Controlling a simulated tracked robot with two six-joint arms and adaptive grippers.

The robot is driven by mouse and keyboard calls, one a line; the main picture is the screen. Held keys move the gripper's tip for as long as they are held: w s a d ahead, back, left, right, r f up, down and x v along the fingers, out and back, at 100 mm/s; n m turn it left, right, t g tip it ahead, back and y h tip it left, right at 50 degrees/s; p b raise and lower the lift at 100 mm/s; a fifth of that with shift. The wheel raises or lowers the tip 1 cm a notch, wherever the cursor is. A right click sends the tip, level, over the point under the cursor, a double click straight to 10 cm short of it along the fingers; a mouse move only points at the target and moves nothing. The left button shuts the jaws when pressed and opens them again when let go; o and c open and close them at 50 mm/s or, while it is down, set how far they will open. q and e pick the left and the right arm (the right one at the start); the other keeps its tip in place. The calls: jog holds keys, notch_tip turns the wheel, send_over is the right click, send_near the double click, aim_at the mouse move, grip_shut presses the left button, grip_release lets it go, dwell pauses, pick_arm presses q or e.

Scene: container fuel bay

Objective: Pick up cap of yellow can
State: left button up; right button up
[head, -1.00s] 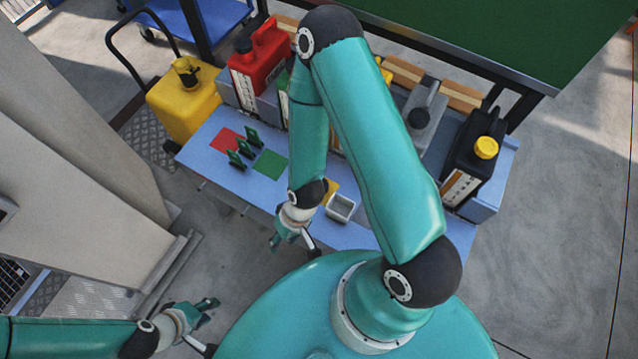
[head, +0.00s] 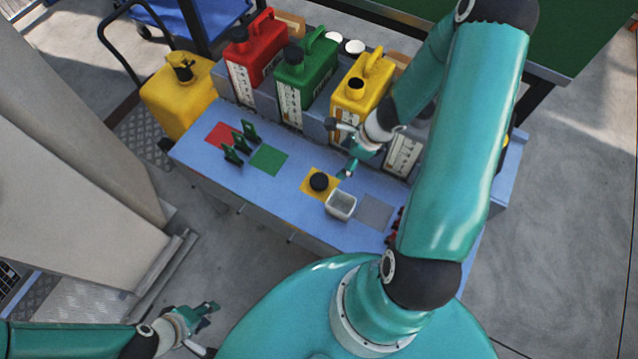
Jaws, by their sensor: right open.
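The yellow can (head: 376,84) stands in the row at the back of the blue bench, with a dark round spot on its top that could be a cap or an open mouth. A black cap (head: 319,181) lies on the yellow square mat (head: 306,189) in front of it. My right gripper (head: 340,150) is open and empty, above the bench between the yellow can and the cap, up and right of the cap and apart from it. My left gripper (head: 212,329) is open and empty at the lower left, away from the bench.
A white square tray (head: 341,214) stands close to the cap. Green (head: 300,78) and red (head: 250,62) cans stand left of the yellow can. Green upright pieces (head: 240,143) stand near the red mat (head: 219,134). The green mat (head: 268,160) is clear.

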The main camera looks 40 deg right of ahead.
jog(key=b, duration=0.7)
send_near(320, 180)
jog(key=x, duration=0.4)
jog(key=shift+d+f, duration=0.35)
jog(key=shift+f, duration=0.1)
jog(key=b+x, duration=0.1)
jog(key=x, duration=0.1)
jog(key=b+x, duration=0.1)
jog(key=b, duration=0.1)
jog(key=b+x, duration=0.1)
jog(key=x, duration=0.1)
jog(key=shift+w+a+f, duration=0.15)
jog(key=shift+a, duration=0.25)
jog(key=c, duration=1)
